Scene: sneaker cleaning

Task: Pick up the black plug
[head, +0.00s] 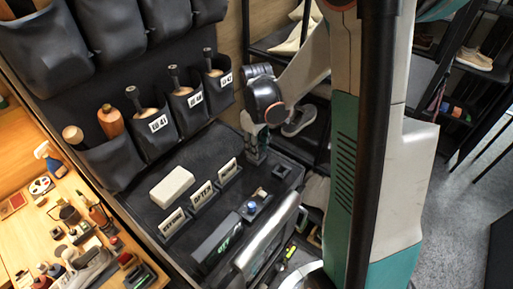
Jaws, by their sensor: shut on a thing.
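My gripper (256,152) points down at the back right of the dark work surface, to the right of the hanging pouches. Its fingers are shut on a small dark thing low between them, which appears to be the black plug; the fingers and the dark background hide most of it. I cannot tell whether it still touches the surface. A small dark square piece (282,171) lies just right of and nearer than my gripper.
A white block (172,187) and several labelled card holders (201,195) stand left of my gripper. A blue-topped item (251,207) sits in front. Black pouches (153,128) with brushes hang behind. A shoe (299,120) rests on the shelf at right.

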